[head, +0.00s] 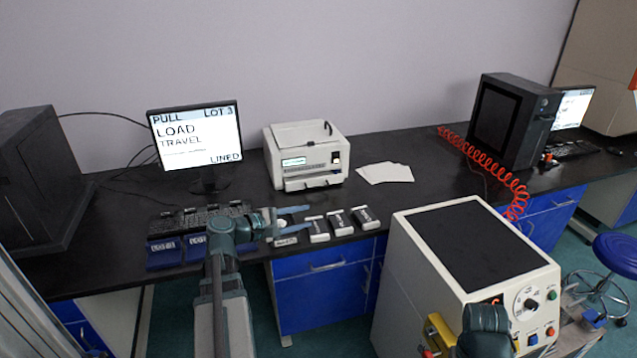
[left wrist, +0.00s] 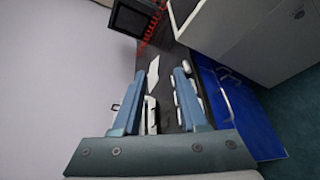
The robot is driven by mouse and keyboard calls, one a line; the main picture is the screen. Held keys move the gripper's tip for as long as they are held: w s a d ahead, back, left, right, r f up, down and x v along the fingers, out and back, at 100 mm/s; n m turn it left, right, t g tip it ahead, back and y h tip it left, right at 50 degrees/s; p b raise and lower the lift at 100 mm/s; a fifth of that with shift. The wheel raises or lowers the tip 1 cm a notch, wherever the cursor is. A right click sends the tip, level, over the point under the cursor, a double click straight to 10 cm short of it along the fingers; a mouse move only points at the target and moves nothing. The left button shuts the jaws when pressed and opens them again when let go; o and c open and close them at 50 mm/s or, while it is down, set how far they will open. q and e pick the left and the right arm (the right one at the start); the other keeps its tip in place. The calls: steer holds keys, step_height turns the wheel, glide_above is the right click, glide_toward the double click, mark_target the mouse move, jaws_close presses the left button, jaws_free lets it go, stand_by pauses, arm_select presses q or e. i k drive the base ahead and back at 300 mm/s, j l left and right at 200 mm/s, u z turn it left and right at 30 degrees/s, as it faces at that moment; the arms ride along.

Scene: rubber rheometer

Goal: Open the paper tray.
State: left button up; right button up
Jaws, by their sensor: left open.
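A white printer (head: 307,152) stands on the black bench, right of the monitor. Its paper tray (head: 313,182) is the pale ledge low on its front; I cannot tell how far it is pulled out. My left gripper (head: 301,218) is open and empty, over the bench's front part, in front of the printer and apart from it. In the left wrist view the open fingers (left wrist: 160,72) point along the bench, and the printer (left wrist: 152,118) is partly hidden behind one finger. My right gripper is not seen; only a dark arm part shows at the bottom right.
Several small white-and-black blocks (head: 338,222) lie by the bench's front edge, close to my left gripper. Loose paper sheets (head: 385,172) lie right of the printer. Blue labelled bins (head: 164,253) and a keyboard sit to the left. A large cream machine (head: 425,290) stands at front right.

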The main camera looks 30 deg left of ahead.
mark_target(320, 179)
steer(key=i+j, duration=1.1)
steer(key=j, duration=0.2)
